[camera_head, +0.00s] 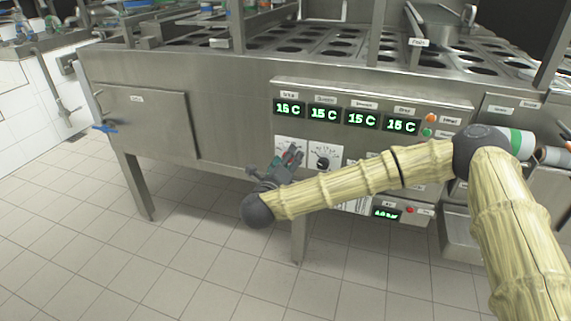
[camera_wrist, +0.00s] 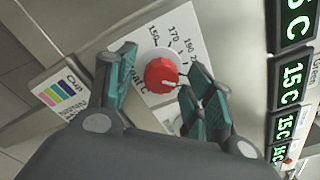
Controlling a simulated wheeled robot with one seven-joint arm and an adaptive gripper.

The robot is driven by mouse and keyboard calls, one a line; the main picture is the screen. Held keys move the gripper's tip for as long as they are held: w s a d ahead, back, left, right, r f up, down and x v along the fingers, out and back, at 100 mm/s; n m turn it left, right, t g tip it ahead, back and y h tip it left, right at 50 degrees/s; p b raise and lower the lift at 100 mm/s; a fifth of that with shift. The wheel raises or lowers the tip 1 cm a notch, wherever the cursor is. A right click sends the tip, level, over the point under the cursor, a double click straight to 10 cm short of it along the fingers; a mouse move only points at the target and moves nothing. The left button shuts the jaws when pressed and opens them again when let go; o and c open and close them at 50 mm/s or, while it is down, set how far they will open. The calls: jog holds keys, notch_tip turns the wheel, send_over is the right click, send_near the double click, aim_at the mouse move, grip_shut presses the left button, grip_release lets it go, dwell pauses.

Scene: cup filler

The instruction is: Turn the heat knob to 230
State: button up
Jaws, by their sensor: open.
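The heat knob (camera_wrist: 162,75) is red with a pale pointer and sits on a white dial plate in the wrist view. Printed marks 150, 170 and 190 show beside it, and further marks are cut off or hidden. The pointer is aimed toward the lower right of that view, near a finger of my gripper (camera_wrist: 155,88). In the head view my gripper (camera_head: 290,160) is at the left dial plate and hides the knob.
A second dial with a black knob (camera_head: 322,162) is just right of my gripper. A label with coloured stripes (camera_wrist: 62,92) is beside the dial plate. Tiled floor (camera_head: 200,265) lies clear below.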

jog(key=a+v, duration=0.1)
jog(key=v, duration=0.8)
jog(key=shift+y, duration=0.3)
jog(key=shift+s+d, duration=0.1)
jog(key=shift+s, duration=0.05)
jog(key=shift+s, duration=1.25)
jog(key=shift+r, duration=0.1)
